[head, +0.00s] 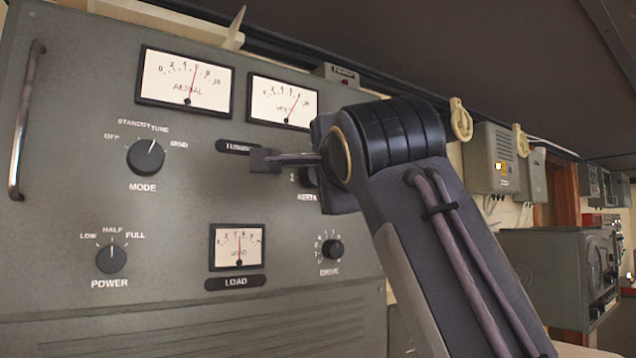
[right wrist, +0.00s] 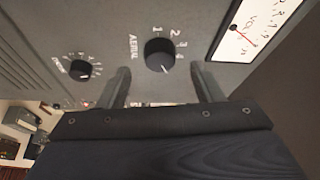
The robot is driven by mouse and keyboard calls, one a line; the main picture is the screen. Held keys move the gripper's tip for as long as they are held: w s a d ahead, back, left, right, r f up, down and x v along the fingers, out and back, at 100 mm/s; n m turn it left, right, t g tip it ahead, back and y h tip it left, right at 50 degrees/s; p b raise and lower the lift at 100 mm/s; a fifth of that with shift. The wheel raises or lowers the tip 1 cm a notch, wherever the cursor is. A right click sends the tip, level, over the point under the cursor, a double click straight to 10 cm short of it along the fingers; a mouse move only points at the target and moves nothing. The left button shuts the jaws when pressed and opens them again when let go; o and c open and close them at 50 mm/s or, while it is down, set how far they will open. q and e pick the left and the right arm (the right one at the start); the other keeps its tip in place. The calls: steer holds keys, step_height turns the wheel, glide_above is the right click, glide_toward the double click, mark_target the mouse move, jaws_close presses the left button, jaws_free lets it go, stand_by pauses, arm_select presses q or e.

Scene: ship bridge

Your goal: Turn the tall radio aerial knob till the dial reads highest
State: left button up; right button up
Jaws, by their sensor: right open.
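The tall grey radio (head: 60,180) fills the left of the head view. Its AERIAL dial (head: 185,77) has a red needle a little right of centre, near 6. The aerial knob (right wrist: 159,54) is round and black, with figures 1 to 4 beside it and a pale mark at its lower right in the right wrist view. In the head view my right gripper and wrist mostly hide it. My right gripper (right wrist: 163,88) is open and empty, its fingers apart with the knob ahead between them; I see no contact. My left gripper is not in view.
The MODE knob (head: 146,157), POWER knob (head: 111,259), DRIVE knob (head: 332,249) and LOAD dial (head: 238,246) surround this area. A second dial (head: 282,102) sits right of the AERIAL dial. A metal handle (head: 26,120) juts from the panel's left edge.

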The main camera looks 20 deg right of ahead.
steer(key=s, duration=0.3)
steer(key=shift+s+f+b, duration=0.1)
steer(key=shift+s+b, duration=0.25)
steer(key=shift+b, duration=0.05)
steer(key=w+d+f+n+g, duration=0.35)
steer(key=w+d+f, duration=0.25)
steer(key=f, duration=0.4)
steer(key=s+d+f+n+g+y, duration=0.1)
steer(key=d+f+n, duration=0.15)
steer(key=f, duration=0.55)
steer(key=s+d+f+n+g+y, duration=0.1)
steer(key=d+f+n+g, duration=0.15)
steer(key=f, duration=0.45)
steer(key=s+a+f+n+g, duration=0.1)
steer(key=s+f+n+g, duration=0.1)
steer(key=s+f, duration=0.6)
steer(key=s+a+f+n+g+y, duration=0.1)
steer(key=s+f, duration=0.6)
steer(key=f, duration=1)
steer(key=s+a+f+n+g+y, duration=0.1)
steer(key=s+a+f+n+g, duration=0.1)
steer(key=s+f, duration=0.6)
step_height(320, 180, down, 4)
steer(key=shift+s+f+n+g, duration=0.15)
steer(key=shift+s+n+g, duration=0.2)
steer(key=shift+n+g, duration=0.35)
